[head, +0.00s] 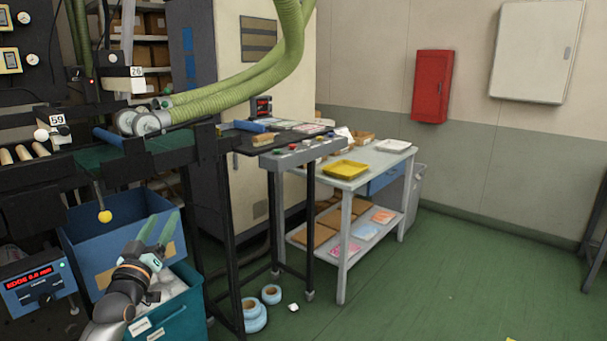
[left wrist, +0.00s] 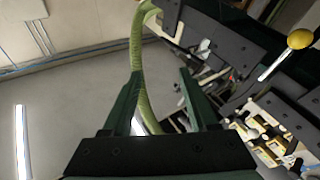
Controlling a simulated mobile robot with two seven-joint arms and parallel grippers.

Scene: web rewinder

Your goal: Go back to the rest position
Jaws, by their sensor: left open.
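My left gripper (head: 163,217) is at the lower left of the head view. Its two green fingers point up and stand apart with nothing between them. They are in front of the blue bin (head: 85,240) and above the teal bin (head: 180,318). In the left wrist view the open fingers (left wrist: 159,80) frame a green hose, farther off, and a grey wall or ceiling surface. My right gripper does not show in either view.
The dark machine frame (head: 228,235) stands beside the gripper. A yellow ball knob (head: 105,216) hangs close to its left; it also shows in the left wrist view (left wrist: 300,39). Blue rolls (head: 254,315) lie on the floor. Green floor (head: 450,270) is clear at the right.

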